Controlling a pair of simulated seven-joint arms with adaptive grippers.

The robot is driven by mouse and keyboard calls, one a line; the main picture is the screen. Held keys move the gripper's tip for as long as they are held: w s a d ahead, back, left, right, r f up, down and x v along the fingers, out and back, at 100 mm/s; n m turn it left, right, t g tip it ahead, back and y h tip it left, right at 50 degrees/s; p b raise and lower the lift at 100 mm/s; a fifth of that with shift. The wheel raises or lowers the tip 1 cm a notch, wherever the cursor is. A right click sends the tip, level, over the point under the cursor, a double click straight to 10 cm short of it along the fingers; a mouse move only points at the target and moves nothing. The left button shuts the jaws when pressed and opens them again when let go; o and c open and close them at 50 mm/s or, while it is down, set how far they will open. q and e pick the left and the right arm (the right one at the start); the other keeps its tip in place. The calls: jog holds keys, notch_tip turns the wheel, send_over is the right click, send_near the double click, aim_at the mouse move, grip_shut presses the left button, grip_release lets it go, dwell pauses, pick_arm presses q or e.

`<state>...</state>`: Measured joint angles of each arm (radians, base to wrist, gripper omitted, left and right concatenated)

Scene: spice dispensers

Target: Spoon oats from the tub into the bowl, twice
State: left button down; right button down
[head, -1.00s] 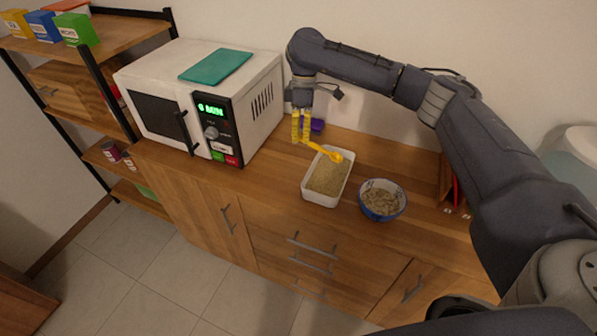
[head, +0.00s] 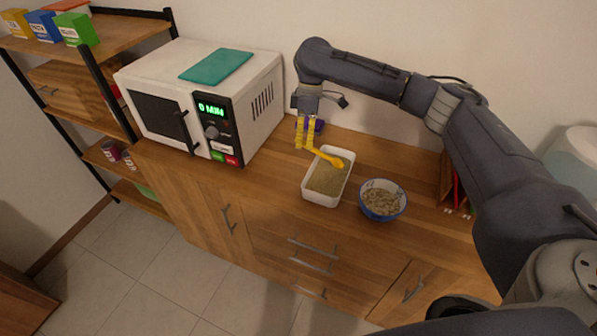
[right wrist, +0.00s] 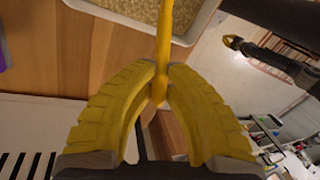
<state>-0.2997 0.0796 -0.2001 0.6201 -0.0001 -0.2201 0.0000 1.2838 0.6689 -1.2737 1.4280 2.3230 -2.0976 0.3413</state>
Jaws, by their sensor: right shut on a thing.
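My right gripper (head: 305,148) has yellow fingers and is shut on the handle of a yellow spoon (head: 330,158). In the right wrist view its fingertips (right wrist: 160,88) pinch the spoon handle (right wrist: 165,35). The spoon's head is over the far right part of the white rectangular tub (head: 309,197), which holds tan oats (head: 327,178). I cannot tell whether the spoon bowl carries oats. A blue bowl (head: 378,211) with a pale inside stands right of the tub, with oats (head: 382,201) in it.
A white microwave (head: 265,95) with a teal board on top (head: 216,65) stands left of the gripper. A small purple thing (head: 319,125) lies behind the fingers. A red item in a wooden holder (head: 446,185) stands at the right. The counter left of the tub is clear.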

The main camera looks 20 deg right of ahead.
jog(key=shift+f, duration=0.15)
jog(key=shift+f, duration=3.1)
jog(key=shift+f, duration=0.1)
jog(key=shift+r, duration=1.8)
jog(key=shift+r, duration=0.15)
jog(key=shift+r, duration=1.6)
